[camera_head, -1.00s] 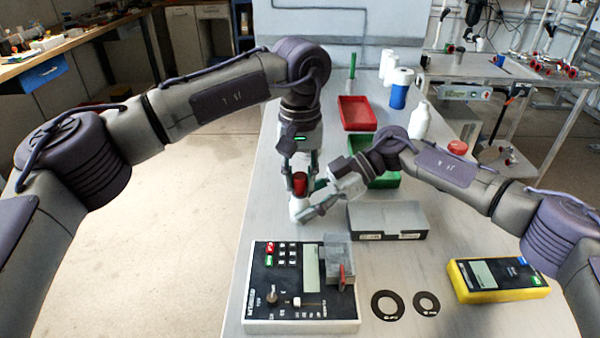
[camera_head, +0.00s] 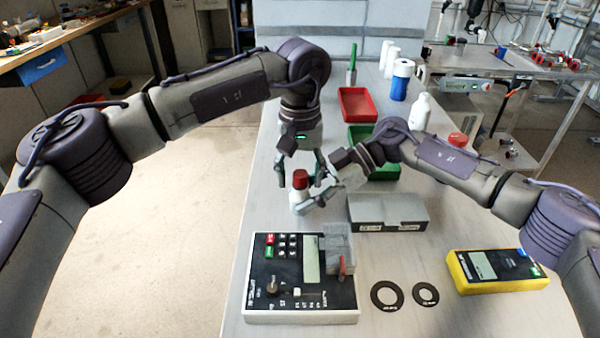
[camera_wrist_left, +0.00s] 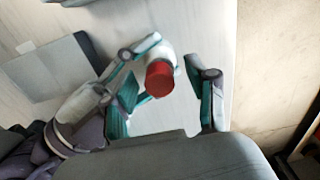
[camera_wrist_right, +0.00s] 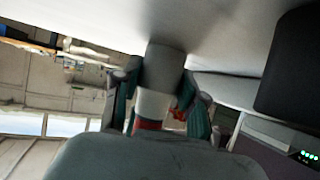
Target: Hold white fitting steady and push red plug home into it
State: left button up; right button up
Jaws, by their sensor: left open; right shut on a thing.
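The white fitting (camera_head: 299,197) stands upright on the grey table, left of the grey box. The red plug (camera_head: 300,179) sits on top of it, upright and in line; how deep it goes in cannot be told. My right gripper (camera_head: 312,199) is shut on the fitting from the right, low down. The right wrist view also shows the fitting (camera_wrist_right: 155,97) between the fingers, with some red (camera_wrist_right: 148,124) at its end. My left gripper (camera_head: 301,168) points down, open, its fingers spread either side of the plug. In the left wrist view, the plug (camera_wrist_left: 159,80) is between them, untouched.
A grey box (camera_head: 388,212) is close to the right of the fitting. A control unit (camera_head: 300,280) lies in front. Black rings (camera_head: 387,295) and a yellow meter (camera_head: 497,271) are front right. Red (camera_head: 358,104) and green (camera_head: 365,138) trays stand behind.

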aim_at(301, 172)
pick_arm(q)
notch_tip(301, 172, up, 12)
dwell(0.5)
jog(key=shift+f, duration=0.1)
jog(key=c, duration=0.4)
jog(key=shift+f+m+t, duration=0.1)
jog(key=shift+m+t, duration=0.2)
jog(key=shift+m, duration=0.5)
jog(key=shift+c, duration=1.2)
jog(key=m, duration=0.3)
jog(key=shift+f+t+h, duration=0.15)
jog(key=shift+t+h, duration=0.25)
grip_shut()
jog(key=shift+m+t, duration=0.3)
jog(key=shift+m, duration=0.5)
jog(key=shift+f, duration=3.25)
jog(key=shift+f, duration=0.95)
jog(key=shift+r, duration=0.1)
